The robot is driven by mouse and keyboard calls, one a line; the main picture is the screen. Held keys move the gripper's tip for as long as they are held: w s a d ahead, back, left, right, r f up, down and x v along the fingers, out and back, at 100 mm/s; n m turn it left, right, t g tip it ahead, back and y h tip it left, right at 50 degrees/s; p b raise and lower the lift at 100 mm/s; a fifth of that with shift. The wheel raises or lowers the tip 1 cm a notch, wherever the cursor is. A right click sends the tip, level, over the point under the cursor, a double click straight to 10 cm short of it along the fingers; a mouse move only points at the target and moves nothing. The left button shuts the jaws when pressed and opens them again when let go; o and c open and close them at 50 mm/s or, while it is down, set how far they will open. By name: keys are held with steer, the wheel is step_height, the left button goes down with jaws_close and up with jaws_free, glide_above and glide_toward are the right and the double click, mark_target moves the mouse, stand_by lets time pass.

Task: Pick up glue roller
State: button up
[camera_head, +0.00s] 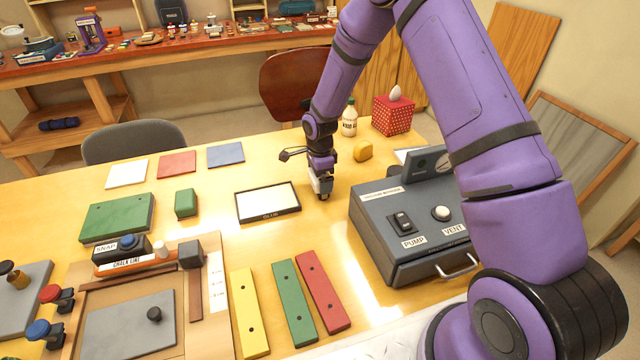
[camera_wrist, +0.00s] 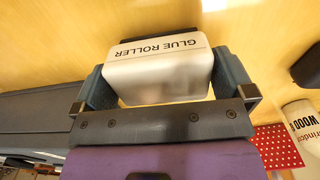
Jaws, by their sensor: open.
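The glue roller (camera_wrist: 165,78) is a white block with a dark edge and the printed words GLUE ROLLER. In the wrist view it lies between the two fingers of my gripper (camera_wrist: 164,88), with a finger on each side. The fingers are open, and I cannot tell whether either one touches it. In the head view my gripper (camera_head: 321,188) points down low over the yellow table, just right of the white glue tray (camera_head: 266,202). There the roller is mostly hidden by the gripper.
A grey vacuum box (camera_head: 385,240) with PUMP and VENT controls stands close on the right. Coloured bars (camera_head: 293,302) lie in front.

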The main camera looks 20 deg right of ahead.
steer(key=shift+f, duration=0.9)
steer(key=c, duration=0.8)
steer(key=shift+o, duration=0.2)
steer(key=shift+r, duration=0.1)
steer(key=shift+r, duration=0.55)
step_height(320, 180, up, 3)
steer(key=shift+f, duration=0.15)
steer(key=s+a, duration=0.2)
steer(key=a, duration=0.3)
steer(key=s+a, duration=0.2)
steer(key=a, duration=0.3)
steer(key=s+a+r, duration=0.1)
steer(key=a, duration=0.4)
steer(key=shift+s, duration=0.4)
